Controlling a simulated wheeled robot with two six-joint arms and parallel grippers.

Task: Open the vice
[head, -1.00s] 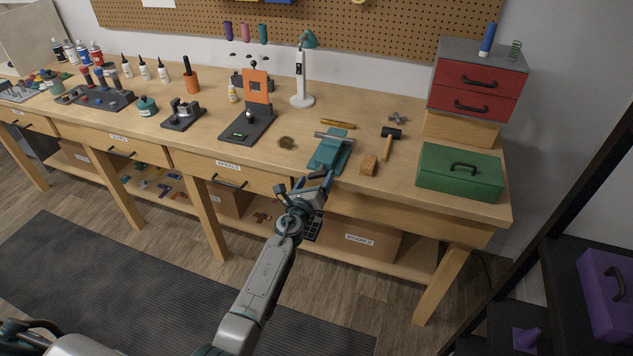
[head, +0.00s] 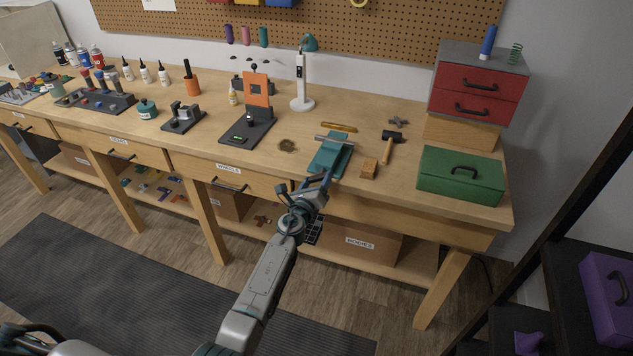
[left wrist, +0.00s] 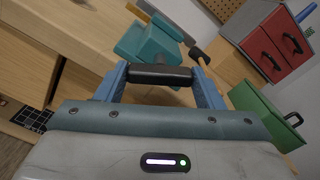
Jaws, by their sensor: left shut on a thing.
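The teal vice (head: 327,159) stands near the front edge of the workbench, with a grey bar across its top. It also shows in the left wrist view (left wrist: 152,42), just beyond my fingers. My left gripper (head: 325,181) is at the front of the vice. In the left wrist view its two blue fingers (left wrist: 160,76) are shut on the dark vice handle (left wrist: 160,75), which lies crosswise between them. The gap between the vice jaws is too small to judge. My right gripper is not in view.
A dark stand with an orange plate (head: 258,90) is to the left. The bench front edge runs below my gripper.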

